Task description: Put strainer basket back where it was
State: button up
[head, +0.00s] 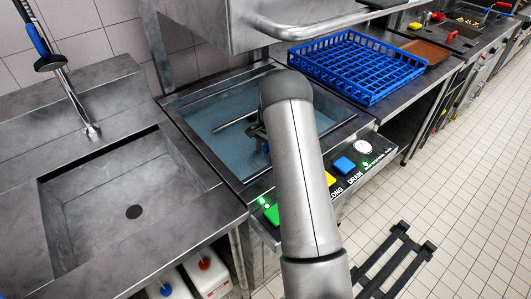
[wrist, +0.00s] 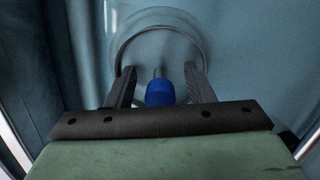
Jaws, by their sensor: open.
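My gripper (wrist: 160,72) points down into the blue-grey, water-filled tank. Its two dark fingers are apart. A blue knob (wrist: 160,92) on a short metal stem shows between them, with a gap on each side. A thin round ring (wrist: 160,27) lies beyond the fingertips at the tank bottom. I cannot tell for sure whether the knob and ring are the strainer basket. In the head view my gripper (head: 258,134) is over the tank (head: 210,108), mostly hidden behind my arm, and no strainer basket can be made out.
A raised steel hood (head: 245,22) hangs over the tank. A blue dish rack (head: 352,65) stands on the counter to the right. A control panel (head: 350,172) with colored buttons runs along the tank's front. An empty sink (head: 125,205) with a hose sprayer (head: 52,58) is at left.

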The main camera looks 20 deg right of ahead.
jog(key=r, duration=0.4)
jog(key=d+r+b, duration=0.1)
jog(key=r, duration=0.2)
jog(key=r+b, duration=0.1)
jog(key=r, duration=0.3)
jog(key=shift+w+d+r, duration=0.15)
jog(key=shift+w+r, duration=0.15)
jog(key=shift+r, duration=0.05)
